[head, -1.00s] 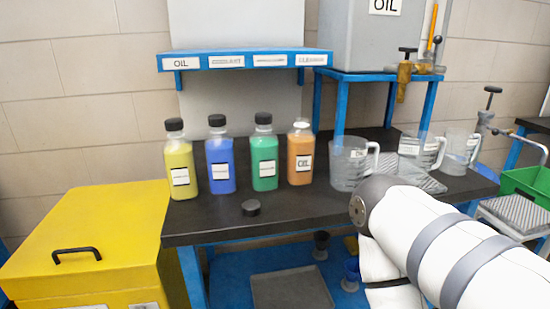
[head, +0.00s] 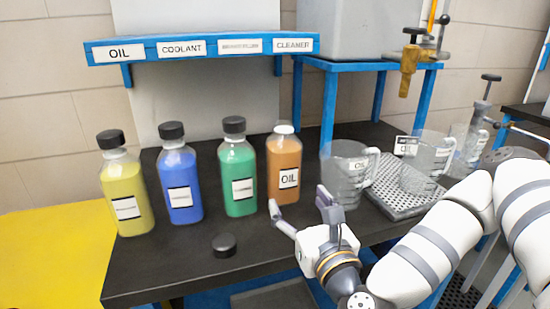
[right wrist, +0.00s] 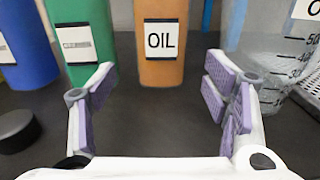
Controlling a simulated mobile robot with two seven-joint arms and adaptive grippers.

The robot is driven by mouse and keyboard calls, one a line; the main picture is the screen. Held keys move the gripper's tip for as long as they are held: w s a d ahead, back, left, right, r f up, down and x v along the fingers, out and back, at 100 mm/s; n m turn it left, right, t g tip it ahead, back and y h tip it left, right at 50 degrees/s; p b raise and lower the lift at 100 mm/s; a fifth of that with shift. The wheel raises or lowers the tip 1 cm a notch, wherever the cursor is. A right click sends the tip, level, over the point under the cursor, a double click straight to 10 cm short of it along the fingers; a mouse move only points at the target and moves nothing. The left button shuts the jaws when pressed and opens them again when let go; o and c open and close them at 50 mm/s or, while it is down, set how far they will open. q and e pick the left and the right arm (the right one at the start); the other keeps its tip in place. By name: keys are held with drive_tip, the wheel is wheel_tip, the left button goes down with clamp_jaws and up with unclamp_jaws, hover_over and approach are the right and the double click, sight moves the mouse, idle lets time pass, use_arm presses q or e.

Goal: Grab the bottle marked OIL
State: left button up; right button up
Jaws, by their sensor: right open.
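The bottle marked OIL (head: 284,165) is orange with a white top and a white label. It stands upright on the black bench, rightmost in the row of bottles. In the right wrist view the OIL bottle (right wrist: 160,65) stands straight ahead, beyond the fingertips and between their lines. My right gripper (head: 300,206) is open and empty, low in front of the OIL bottle. Its two padded fingers (right wrist: 165,85) show apart in the right wrist view. The bottle's top is cut off there. My left gripper is not in view.
Green (head: 239,175), blue (head: 181,185) and yellow (head: 125,195) bottles stand left of the OIL bottle. A loose black cap (head: 224,245) lies in front of them. A clear measuring jug (head: 345,175) stands close on the right. A blue labelled shelf (head: 200,48) hangs behind.

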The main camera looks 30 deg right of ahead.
sight(289, 187)
drive_tip(key=w+f+b, duration=0.2)
drive_tip(key=shift+w+d+b, duration=0.3)
drive_tip(key=shift+d+b, duration=0.1)
drive_tip(key=shift+w+d+r, duration=0.1)
drive_tip(key=shift+w+r, duration=0.5)
drive_tip(key=shift+w+d+r, duration=0.1)
drive_tip(key=shift+w+r, duration=0.15)
drive_tip(key=shift+w, duration=0.05)
drive_tip(key=p+x, duration=0.1)
drive_tip(key=x, duration=0.4)
drive_tip(key=shift+d, duration=0.1)
drive_tip(key=shift+w+d, duration=0.1)
drive_tip(key=shift+w, duration=0.4)
drive_tip(key=c, duration=1.4)
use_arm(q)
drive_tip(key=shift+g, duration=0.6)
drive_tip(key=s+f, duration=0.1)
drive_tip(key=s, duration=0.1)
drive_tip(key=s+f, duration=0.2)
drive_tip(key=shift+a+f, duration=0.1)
use_arm(e)
drive_tip(key=shift+r, duration=0.2)
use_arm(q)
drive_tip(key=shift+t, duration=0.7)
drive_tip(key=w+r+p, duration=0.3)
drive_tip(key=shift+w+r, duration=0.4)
use_arm(e)
wheel_tip(289, 187, up, 18)
drive_tip(key=shift+f, duration=0.15)
